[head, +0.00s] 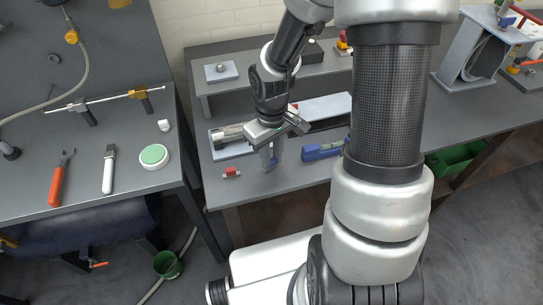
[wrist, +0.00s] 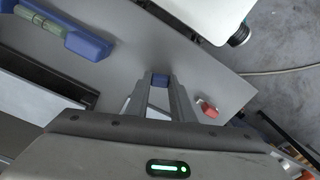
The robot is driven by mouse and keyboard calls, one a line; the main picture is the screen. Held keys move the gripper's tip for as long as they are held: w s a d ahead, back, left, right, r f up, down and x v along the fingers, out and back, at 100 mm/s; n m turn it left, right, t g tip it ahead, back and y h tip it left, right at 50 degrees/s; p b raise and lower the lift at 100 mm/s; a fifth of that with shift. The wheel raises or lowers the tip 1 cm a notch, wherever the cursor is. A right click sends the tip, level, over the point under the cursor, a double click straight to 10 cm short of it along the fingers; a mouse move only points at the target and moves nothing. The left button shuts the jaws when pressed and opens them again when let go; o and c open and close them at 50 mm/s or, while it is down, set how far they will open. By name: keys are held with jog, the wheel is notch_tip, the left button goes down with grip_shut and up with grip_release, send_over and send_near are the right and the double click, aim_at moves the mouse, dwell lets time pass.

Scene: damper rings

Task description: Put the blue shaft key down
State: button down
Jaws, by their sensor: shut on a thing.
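My gripper (head: 270,160) reaches down over the front part of the grey bench, between a red block and a blue level. In the wrist view my gripper (wrist: 161,90) has its two fingers closed on the blue shaft key (wrist: 160,79), which shows as a small blue piece between the fingertips. The fingers hide most of the key. In the head view the key is mostly covered by my gripper, and I cannot tell whether it touches the bench top.
The small red block (head: 232,172) lies left of my gripper, also seen in the wrist view (wrist: 207,108). The blue level (head: 325,150) lies to the right. A long tray (head: 228,150) is behind. Bare bench (head: 262,190) shows in front, towards the edge.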

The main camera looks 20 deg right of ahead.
jog(key=shift+f, duration=0.15)
jog(key=c, duration=1.5)
grip_release()
jog(key=shift+o, duration=0.2)
notch_tip(320, 180, up, 17)
jog(key=p, duration=0.3)
jog(key=shift+r, duration=0.2)
jog(key=shift+c, duration=0.3)
grip_shut()
